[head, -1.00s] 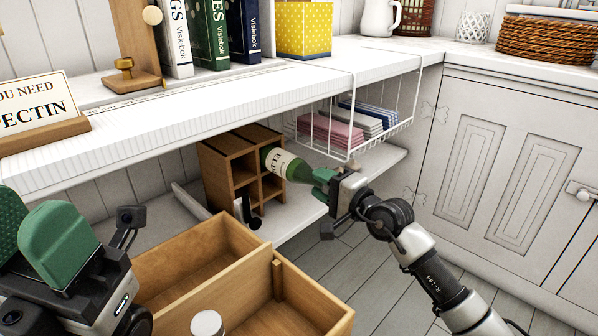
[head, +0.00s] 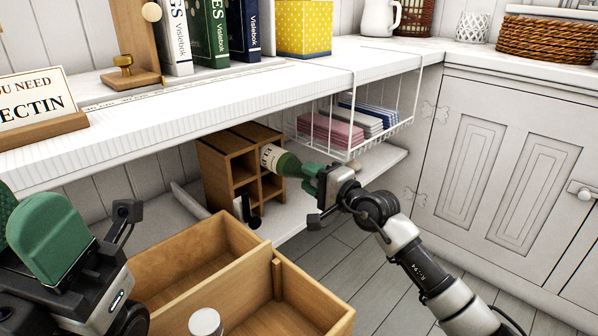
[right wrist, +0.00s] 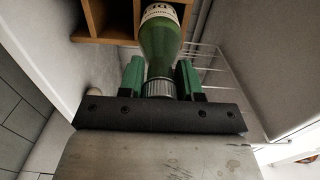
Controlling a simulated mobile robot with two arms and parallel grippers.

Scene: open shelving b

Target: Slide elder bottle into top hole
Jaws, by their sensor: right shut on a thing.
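The elder bottle (head: 287,164) is green with a cream label and lies roughly level. My right gripper (head: 311,174) is shut on its neck end. The bottle's base end is inside the upper right hole of the wooden rack (head: 214,162), with part of the label and the shoulder still outside. In the right wrist view the bottle (right wrist: 158,42) runs away from between the green fingers (right wrist: 160,82) to the rack (right wrist: 97,20). A dark bottle neck (head: 249,212) sticks out low on the rack. My left gripper (head: 38,235) is at the left edge, partly cut off, away from the rack.
A divided wooden box (head: 193,248) stands in front of the rack, with a white-topped object (head: 206,322) near its divider. A white wire basket with folded cloths (head: 340,130) hangs right of the rack. The thick shelf (head: 200,115) is above it.

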